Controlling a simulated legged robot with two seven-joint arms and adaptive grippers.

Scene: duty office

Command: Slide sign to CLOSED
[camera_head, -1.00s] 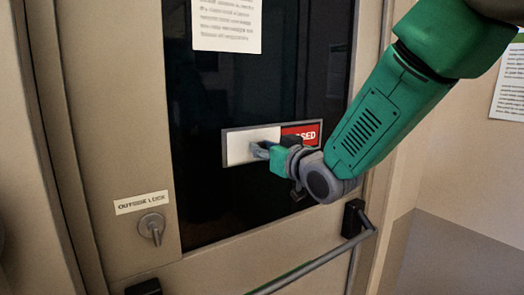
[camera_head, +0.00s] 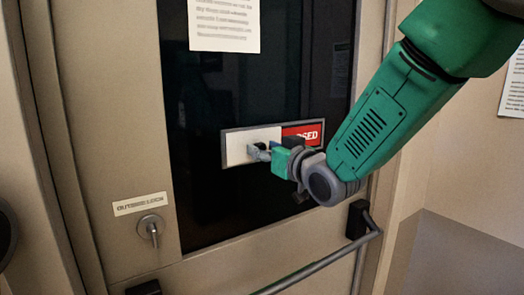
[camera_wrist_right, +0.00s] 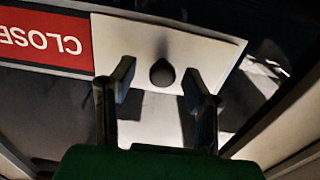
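The sign (camera_head: 227,136) is a grey-framed strip on the door's dark window. Its white sliding panel (camera_head: 238,150) covers the left part, and a red part (camera_head: 308,132) with the letters "SED" shows at the right. In the right wrist view, the red part (camera_wrist_right: 45,40) reads "CLOSE" upside down, beside the white panel (camera_wrist_right: 205,50). A dark round knob (camera_wrist_right: 162,72) stands out from the panel. My right gripper (camera_head: 257,152) is at the panel. In the wrist view its fingers (camera_wrist_right: 160,92) are open, one on each side of the knob, with gaps visible. My left gripper is out of view.
A push bar (camera_head: 325,262) crosses the door below the sign. A lock lever (camera_head: 151,228) with an "OUTSIDE LOCK" label (camera_head: 140,204) is at the lower left. A paper notice (camera_head: 224,25) hangs above the sign.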

